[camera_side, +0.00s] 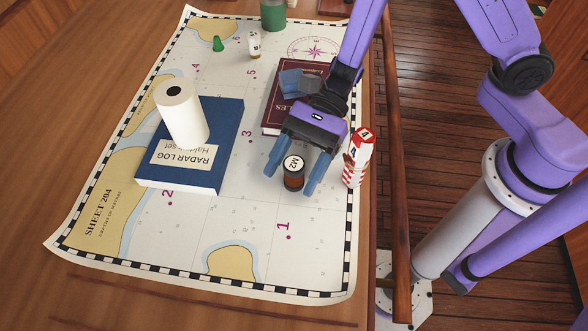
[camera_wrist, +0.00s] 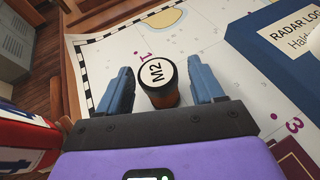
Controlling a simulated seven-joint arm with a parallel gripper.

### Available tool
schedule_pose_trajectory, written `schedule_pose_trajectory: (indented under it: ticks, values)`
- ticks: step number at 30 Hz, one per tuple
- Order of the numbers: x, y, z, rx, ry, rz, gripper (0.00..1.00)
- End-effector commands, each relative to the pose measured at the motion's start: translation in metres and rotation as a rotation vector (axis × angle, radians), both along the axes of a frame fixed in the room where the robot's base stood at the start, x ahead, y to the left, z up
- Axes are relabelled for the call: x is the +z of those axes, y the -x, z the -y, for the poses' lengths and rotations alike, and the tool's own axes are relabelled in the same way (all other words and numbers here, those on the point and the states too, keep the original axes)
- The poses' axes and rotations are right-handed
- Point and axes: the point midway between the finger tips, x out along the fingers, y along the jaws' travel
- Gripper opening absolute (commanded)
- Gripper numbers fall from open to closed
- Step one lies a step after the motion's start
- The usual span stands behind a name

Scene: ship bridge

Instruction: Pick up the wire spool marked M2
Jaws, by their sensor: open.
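The wire spool marked M2 (camera_side: 293,172) stands upright on the chart, with a black rim, a white label on top and a brown-orange body. It also shows in the wrist view (camera_wrist: 158,82). My gripper (camera_side: 294,180) is open, with its two blue fingers on either side of the spool. In the wrist view my gripper (camera_wrist: 160,90) has the spool between its fingers, with a gap visible on each side. I cannot tell how far the fingertips are above the chart.
A red-and-white striped object marked 4 (camera_side: 357,157) stands close right of my gripper. A dark red book (camera_side: 275,113) lies behind it. A blue radar log (camera_side: 222,150) bears a white paper roll (camera_side: 182,112) at left. The chart (camera_side: 245,225) is clear in front.

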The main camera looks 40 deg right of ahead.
Motion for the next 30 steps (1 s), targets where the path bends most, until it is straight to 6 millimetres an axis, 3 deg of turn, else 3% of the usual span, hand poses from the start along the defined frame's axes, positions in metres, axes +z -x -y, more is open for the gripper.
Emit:
schedule_pose_trajectory:
  ticks: [6,11,12,23,30]
  values:
    - [0.0,0.0,-0.001,0.0,0.0,0.001,0.67]
    - [0.0,0.0,0.0,0.0,0.0,0.001,0.15]
    - [0.0,0.0,0.0,0.0,0.0,0.001,0.1]
    - [0.002,0.0,-0.001,0.001,-0.002,0.001,0.1]
    - [0.019,0.0,-0.001,0.002,-0.005,0.003,0.1]
